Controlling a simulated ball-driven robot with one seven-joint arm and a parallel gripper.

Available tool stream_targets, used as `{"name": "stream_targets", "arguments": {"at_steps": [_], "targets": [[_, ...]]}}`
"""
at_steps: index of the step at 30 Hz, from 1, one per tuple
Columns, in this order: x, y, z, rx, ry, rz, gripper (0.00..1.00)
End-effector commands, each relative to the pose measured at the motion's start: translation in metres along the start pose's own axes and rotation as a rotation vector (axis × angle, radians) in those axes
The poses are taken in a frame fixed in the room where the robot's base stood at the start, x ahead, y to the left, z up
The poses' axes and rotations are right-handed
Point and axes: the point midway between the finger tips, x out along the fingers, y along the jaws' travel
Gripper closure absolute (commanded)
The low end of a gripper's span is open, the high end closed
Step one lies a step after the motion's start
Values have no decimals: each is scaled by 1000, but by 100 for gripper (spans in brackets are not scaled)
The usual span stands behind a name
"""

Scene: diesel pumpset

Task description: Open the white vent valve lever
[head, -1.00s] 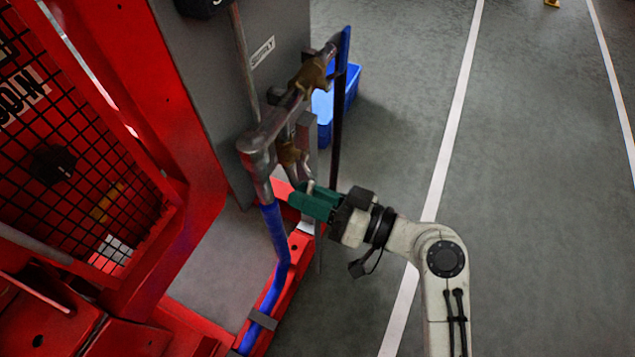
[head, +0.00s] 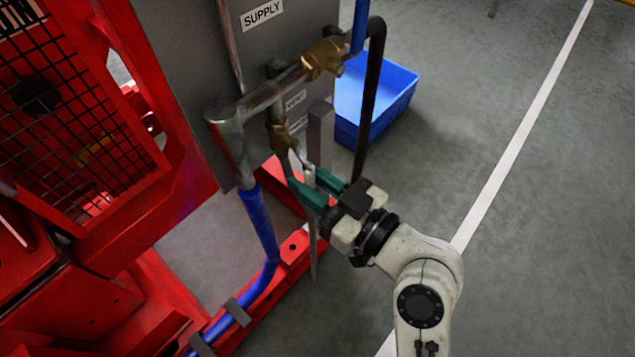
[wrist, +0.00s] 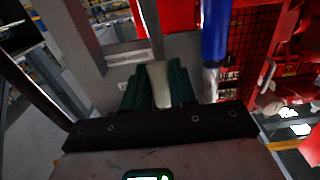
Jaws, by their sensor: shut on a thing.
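The white vent valve lever (wrist: 158,85) shows as a pale bar between my green fingers in the wrist view. In the head view only a small pale part of the lever (head: 307,171) shows, below the lower brass valve (head: 281,135). My gripper (head: 312,184) is shut on the lever, with one finger on each side of it. In the wrist view my gripper (wrist: 159,88) hides the lever's lower part.
A grey panel carries a SUPPLY label (head: 262,14). An upper brass valve (head: 324,58) sits on the pipework. A blue hose (head: 260,225) runs down to the red base frame. A blue crate (head: 398,100) stands behind a dark pipe (head: 371,95). Open floor lies to the right.

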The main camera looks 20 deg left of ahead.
Motion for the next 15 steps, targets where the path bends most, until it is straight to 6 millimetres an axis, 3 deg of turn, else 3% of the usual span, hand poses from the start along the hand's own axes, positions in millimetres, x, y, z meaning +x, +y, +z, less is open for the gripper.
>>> {"name": "stream_targets", "arguments": {"at_steps": [10,11,15], "targets": [[-1,2,2,-6,-5,4,100],[-1,2,2,-6,-5,4,73],[-1,1,2,-5,-4,4,60]]}}
